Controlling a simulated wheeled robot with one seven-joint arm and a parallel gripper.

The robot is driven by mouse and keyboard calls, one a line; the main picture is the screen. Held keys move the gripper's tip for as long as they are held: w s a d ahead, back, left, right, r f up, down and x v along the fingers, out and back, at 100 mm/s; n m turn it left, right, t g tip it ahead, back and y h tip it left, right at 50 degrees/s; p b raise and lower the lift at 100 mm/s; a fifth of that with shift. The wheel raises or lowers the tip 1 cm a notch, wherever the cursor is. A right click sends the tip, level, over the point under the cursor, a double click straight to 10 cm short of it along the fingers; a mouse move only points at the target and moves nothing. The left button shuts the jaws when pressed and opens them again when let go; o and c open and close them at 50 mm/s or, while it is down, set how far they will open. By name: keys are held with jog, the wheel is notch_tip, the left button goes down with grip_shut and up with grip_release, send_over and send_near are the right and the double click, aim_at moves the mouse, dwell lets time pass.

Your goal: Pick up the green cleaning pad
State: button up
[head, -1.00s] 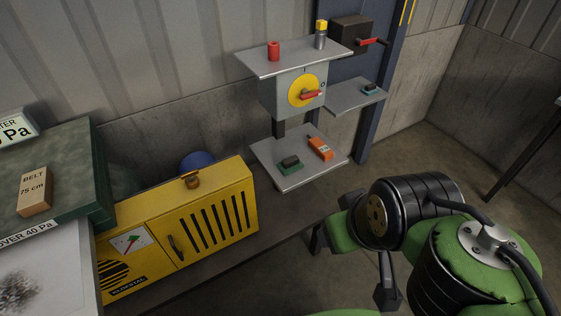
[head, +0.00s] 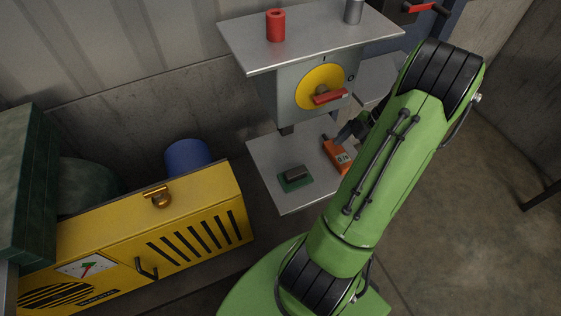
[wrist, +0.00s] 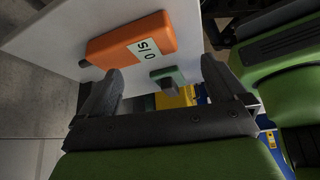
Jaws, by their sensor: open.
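The green cleaning pad (head: 295,179), a small green piece with a grey block on top, lies on the lower grey shelf (head: 282,202), left of the orange device. In the wrist view the pad (wrist: 169,77) shows between my fingers but farther off, past the orange device. My gripper (head: 352,129) is dark and partly hidden by my green arm in the head view. It is at the right side of the shelf by the orange device, apart from the pad. In the wrist view my gripper (wrist: 160,92) is open with nothing between its fingers.
The orange device (head: 337,157) lies close to my gripper. Above is a grey box with a yellow dial and red handle (head: 330,95), under an upper shelf (head: 245,40) bearing a red cylinder (head: 275,25). A yellow cabinet (head: 125,240) stands to the lower left.

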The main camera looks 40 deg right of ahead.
aim_at(297, 172)
jog(key=w+a, duration=0.1)
jog(key=a, duration=0.2)
jog(key=w+a+b, duration=0.1)
jog(key=w+a, duration=0.1)
jog(key=a, duration=0.2)
jog(key=w+a, duration=0.2)
jog(key=a, duration=0.1)
jog(key=shift+a+r+b, duration=0.15)
jog(key=shift+a+b, duration=0.2)
jog(key=shift+b, duration=0.05)
jog(key=b+x, duration=0.1)
jog(key=x, duration=0.4)
jog(key=shift+b, duration=0.4)
jog(key=c, duration=1.2)
